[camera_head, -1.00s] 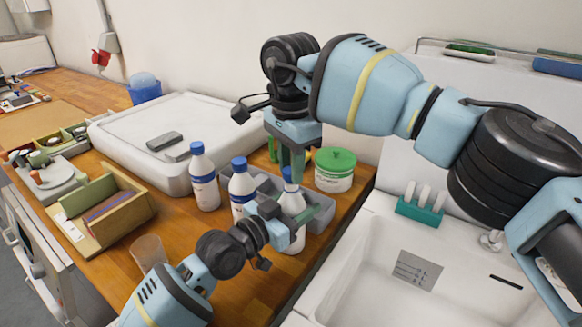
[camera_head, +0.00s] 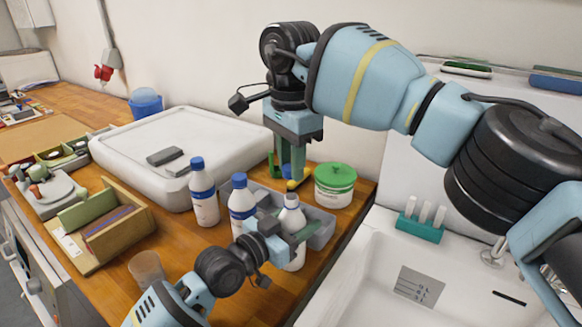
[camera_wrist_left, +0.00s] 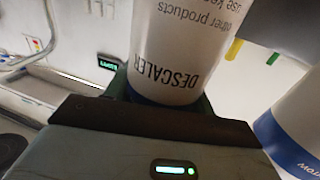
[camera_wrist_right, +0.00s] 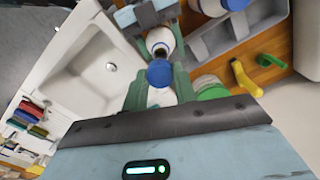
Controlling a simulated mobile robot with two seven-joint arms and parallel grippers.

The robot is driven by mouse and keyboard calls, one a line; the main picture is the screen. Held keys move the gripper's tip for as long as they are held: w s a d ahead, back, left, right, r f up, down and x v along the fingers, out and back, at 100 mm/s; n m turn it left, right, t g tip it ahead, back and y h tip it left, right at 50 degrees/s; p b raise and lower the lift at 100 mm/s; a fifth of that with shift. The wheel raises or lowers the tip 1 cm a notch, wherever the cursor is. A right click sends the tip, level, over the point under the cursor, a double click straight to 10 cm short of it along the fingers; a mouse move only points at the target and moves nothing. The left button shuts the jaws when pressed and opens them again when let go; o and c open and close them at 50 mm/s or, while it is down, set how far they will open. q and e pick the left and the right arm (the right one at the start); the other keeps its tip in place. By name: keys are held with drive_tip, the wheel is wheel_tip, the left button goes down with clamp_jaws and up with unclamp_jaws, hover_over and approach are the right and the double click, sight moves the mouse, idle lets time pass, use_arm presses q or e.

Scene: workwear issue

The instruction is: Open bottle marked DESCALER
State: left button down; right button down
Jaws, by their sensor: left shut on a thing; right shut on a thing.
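The bottle marked DESCALER (camera_wrist_left: 185,50) shows its label upside down in the left wrist view. In the head view this white bottle (camera_head: 293,218) stands upright, its neck bare. My left gripper (camera_head: 287,238) is shut around its body. My right gripper (camera_head: 291,178) is shut on the blue cap (camera_wrist_right: 160,73), just above the bottle and apart from it. In the right wrist view the bottle's open mouth (camera_wrist_right: 160,49) shows dark beyond the cap. The lower part of the bottle is partly hidden by my left gripper.
Two other blue-capped bottles, one (camera_head: 204,198) by the white case (camera_head: 120,150) and one (camera_head: 241,205) nearer, stand to the left. A grey divided tray (camera_head: 322,228) is around and behind the bottle. A green-lidded tub (camera_head: 334,185) stands behind; the sink (camera_head: 375,265) is at right.

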use_arm(q)
drive_tip(key=shift+c, duration=2.2)
unclamp_jaws()
drive_tip(key=shift+a, duration=0.1)
use_arm(e)
drive_tip(key=shift+w+f+b, duration=0.1)
drive_tip(key=shift+f+b, duration=0.2)
drive_tip(key=shift+f, duration=0.5)
use_arm(q)
drive_tip(key=v, duration=1.2)
use_arm(e)
drive_tip(key=shift+f, duration=0.15)
